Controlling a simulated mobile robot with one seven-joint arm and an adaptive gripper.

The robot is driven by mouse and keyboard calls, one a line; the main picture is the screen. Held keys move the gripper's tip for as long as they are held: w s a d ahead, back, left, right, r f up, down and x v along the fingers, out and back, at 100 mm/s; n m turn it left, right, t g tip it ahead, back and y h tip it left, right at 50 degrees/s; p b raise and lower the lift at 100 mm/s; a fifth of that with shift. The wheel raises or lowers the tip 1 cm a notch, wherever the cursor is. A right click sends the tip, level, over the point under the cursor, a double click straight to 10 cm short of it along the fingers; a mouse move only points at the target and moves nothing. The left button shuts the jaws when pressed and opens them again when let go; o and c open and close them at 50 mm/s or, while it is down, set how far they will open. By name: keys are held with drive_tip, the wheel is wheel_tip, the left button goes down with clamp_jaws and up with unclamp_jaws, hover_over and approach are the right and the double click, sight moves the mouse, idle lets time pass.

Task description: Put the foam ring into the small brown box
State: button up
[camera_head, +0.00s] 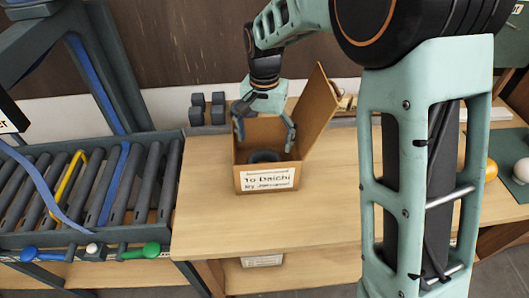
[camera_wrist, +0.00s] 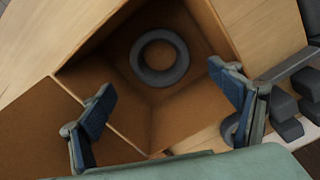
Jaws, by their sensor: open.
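The small brown box (camera_head: 267,182) stands on the wooden table with its lid raised at the right, and a label on its front reads "To Daichi". The dark grey foam ring (camera_wrist: 160,58) lies inside the box, near one corner of its floor in the wrist view. In the head view the ring (camera_head: 265,156) shows partly above the front wall. My gripper (camera_head: 264,140) is above the box opening, fingers pointing down. In the wrist view my gripper (camera_wrist: 165,108) is open and empty, its fingers apart from the ring.
A roller conveyor (camera_head: 90,190) with blue and yellow straps stands at the left. Dark grey blocks (camera_head: 208,108) sit behind the box. The table (camera_head: 215,215) is clear in front of the box. Round objects (camera_head: 491,170) lie at the far right.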

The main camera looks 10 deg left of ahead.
drive_tip(key=shift+r, duration=1.7)
drive_tip(key=shift+s, duration=0.1)
